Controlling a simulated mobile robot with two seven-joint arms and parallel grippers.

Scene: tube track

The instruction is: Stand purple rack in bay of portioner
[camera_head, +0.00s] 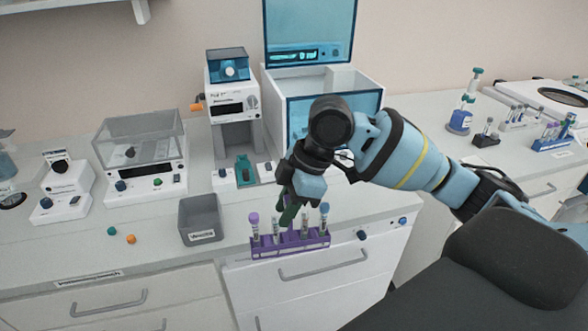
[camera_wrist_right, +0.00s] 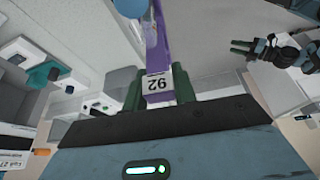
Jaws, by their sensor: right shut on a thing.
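The purple rack (camera_head: 290,244) holds several tubes, with purple and blue caps, over the front edge of the counter in the head view. My right gripper (camera_head: 290,207) is shut on its upright middle part. In the right wrist view the purple rack (camera_wrist_right: 160,45) and its white label, reading 92 upside down, show between the dark green fingers (camera_wrist_right: 158,92). The tall white machine with a blue top, which looks like the portioner (camera_head: 233,103), stands behind and left of the gripper, with an open recess below its head. My left gripper (camera_wrist_right: 238,47) shows small in the wrist view, fingers apart.
A grey bin (camera_head: 199,220) stands left of the rack. A teal item (camera_head: 243,170) sits at the foot of the tall machine. A clear-lidded balance (camera_head: 144,158) is further left. A blue-lidded white box (camera_head: 311,80) stands behind my right arm. Two small caps (camera_head: 131,239) lie on the counter.

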